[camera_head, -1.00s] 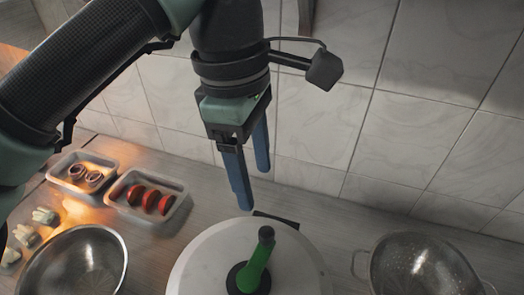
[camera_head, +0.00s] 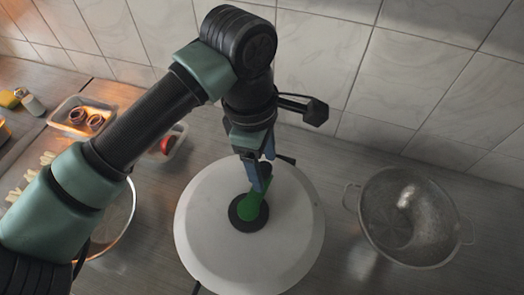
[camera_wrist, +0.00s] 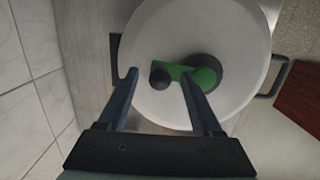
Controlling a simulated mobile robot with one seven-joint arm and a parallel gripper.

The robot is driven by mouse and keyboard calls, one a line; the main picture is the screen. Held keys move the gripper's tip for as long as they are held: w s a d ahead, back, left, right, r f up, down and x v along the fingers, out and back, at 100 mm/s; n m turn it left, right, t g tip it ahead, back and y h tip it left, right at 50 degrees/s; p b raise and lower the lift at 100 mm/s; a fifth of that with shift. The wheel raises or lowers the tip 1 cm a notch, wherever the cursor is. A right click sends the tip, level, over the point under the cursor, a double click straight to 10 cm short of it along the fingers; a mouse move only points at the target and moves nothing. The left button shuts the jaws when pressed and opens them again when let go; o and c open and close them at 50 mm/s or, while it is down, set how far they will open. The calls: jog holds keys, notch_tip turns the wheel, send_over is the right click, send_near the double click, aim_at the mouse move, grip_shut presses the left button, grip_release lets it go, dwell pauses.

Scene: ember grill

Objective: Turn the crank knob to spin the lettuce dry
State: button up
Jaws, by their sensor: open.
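The salad spinner's round white lid (camera_head: 205,245) sits on the counter in the middle of the head view. Its green crank (camera_head: 252,207) runs from a dark hub up to a dark knob. In the wrist view the green crank (camera_wrist: 182,73) ends in the round dark knob (camera_wrist: 160,78), with the hub (camera_wrist: 207,72) on the right. My gripper (camera_head: 262,186) is open, over the knob end of the crank. In the wrist view the fingers (camera_wrist: 158,80) appear on either side of the knob, with gaps. Contact cannot be told. Lettuce is not visible.
A metal colander (camera_head: 410,218) stands to the right. A steel bowl (camera_head: 122,215) is on the left, partly behind my arm. A tiled wall (camera_head: 340,60) stands behind.

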grip_shut()
dwell(0.3)
